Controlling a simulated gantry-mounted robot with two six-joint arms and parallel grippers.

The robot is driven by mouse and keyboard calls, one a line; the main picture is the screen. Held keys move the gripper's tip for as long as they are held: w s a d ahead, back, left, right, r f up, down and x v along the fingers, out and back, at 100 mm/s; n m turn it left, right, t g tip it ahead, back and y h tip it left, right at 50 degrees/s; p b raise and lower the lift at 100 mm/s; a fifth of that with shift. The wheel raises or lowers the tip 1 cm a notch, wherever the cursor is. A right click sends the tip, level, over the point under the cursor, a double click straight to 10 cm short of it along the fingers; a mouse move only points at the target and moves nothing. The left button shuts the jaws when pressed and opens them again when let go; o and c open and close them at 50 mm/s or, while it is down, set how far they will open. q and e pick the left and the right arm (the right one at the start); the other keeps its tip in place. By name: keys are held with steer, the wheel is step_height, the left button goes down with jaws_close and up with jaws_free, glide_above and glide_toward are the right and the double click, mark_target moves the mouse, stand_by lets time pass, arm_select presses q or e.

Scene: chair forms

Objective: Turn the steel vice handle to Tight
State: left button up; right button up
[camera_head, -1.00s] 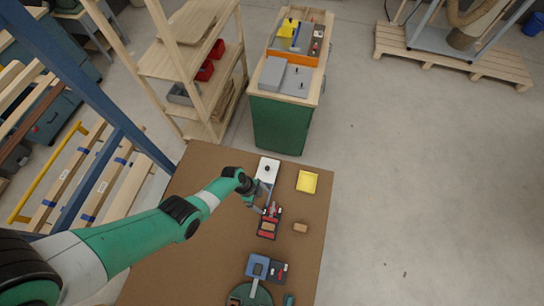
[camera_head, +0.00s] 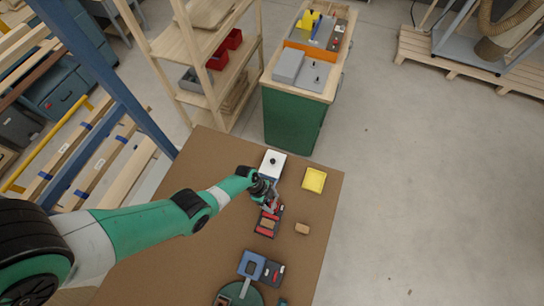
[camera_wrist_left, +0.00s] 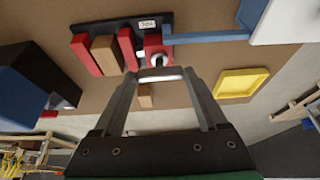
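The vice (camera_head: 268,222), with red jaws on either side of a wooden block (camera_wrist_left: 106,53), sits on the brown table. In the left wrist view, a red block with a round steel knob (camera_wrist_left: 155,55) is at its right end, beside a small white label (camera_wrist_left: 147,24) that seems to read Tight. A pale steel bar (camera_wrist_left: 160,73) lies just below the knob, between my fingertips. My left gripper (camera_wrist_left: 160,77) is open around this bar; I cannot tell whether the fingers touch it. It also shows in the head view (camera_head: 269,204), partly hiding the vice's far end. My right gripper is not in view.
A yellow tray (camera_head: 314,180) and a small wooden block (camera_head: 302,228) lie right of the vice. A white plate with a dark knob (camera_head: 272,163) is beyond it. A blue and dark device (camera_head: 252,264) stands nearer. The brown table (camera_head: 215,255) is clear around them.

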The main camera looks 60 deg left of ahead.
arm_select(q)
steer(key=c, duration=0.5)
steer(key=shift+c, duration=0.2)
steer(key=shift+n, duration=0.4)
steer(key=n, duration=0.1)
steer(key=n+t+y+p, duration=0.1)
steer(key=n, duration=0.1)
steer(key=shift+s+d+n, duration=0.15)
steer(key=shift+d+n, duration=0.05)
steer(key=shift+n, duration=0.1)
steer(key=n+y, duration=0.1)
steer(key=n, duration=0.1)
steer(key=n+t+y+p, duration=0.1)
steer(key=n, duration=0.2)
steer(key=shift+d, duration=0.2)
steer(key=n+y, duration=0.1)
steer(key=n, duration=0.2)
steer(key=shift+d+n+y, duration=0.15)
steer(key=shift+n+y, duration=0.25)
steer(key=n+y+b, duration=0.1)
steer(key=n+b, duration=0.1)
steer(key=n, duration=0.2)
steer(key=shift+d+g, duration=0.15)
steer(key=shift+g, duration=0.25)
steer(key=shift+n, duration=0.3)
